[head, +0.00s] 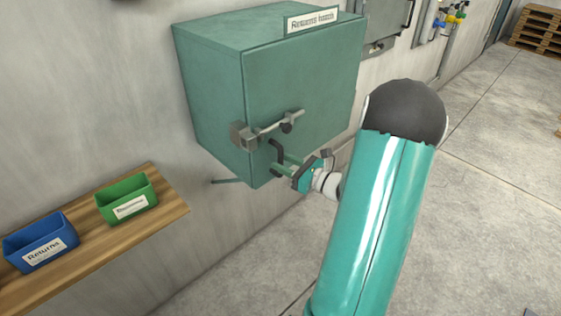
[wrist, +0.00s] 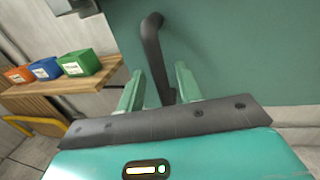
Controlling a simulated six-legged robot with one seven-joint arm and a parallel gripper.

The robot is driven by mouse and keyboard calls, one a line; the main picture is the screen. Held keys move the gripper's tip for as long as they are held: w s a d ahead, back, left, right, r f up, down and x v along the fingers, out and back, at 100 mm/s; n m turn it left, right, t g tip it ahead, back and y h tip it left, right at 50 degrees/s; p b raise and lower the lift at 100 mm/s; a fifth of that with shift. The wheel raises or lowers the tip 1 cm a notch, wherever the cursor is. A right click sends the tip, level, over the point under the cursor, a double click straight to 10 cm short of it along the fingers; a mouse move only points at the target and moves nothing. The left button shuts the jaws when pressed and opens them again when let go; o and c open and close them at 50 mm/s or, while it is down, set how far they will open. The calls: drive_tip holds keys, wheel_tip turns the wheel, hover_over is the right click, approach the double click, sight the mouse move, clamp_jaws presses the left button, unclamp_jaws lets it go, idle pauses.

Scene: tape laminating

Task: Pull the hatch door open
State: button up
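The green hatch box (head: 215,85) hangs on the wall with a "Returns hatch" sign on top. Its front door (head: 305,80) looks shut. A dark bar handle (head: 277,150) sits near the door's lower left corner and shows upright in the wrist view (wrist: 152,50). My gripper (head: 284,164) is at the handle. In the wrist view my gripper (wrist: 160,88) has its two pale green fingers apart, with the handle's lower part between them. Gaps show beside the handle, so the fingers do not look closed on it.
A grey latch bar (head: 265,128) crosses the door's left edge just above the handle. A wooden shelf (head: 95,245) at the left holds a blue bin (head: 40,243) and a green bin (head: 127,198). An orange bin (wrist: 18,74) shows in the wrist view.

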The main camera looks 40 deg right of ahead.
drive_tip(key=shift+x, duration=0.9)
clamp_jaws()
drive_tip(key=shift+s, duration=0.15)
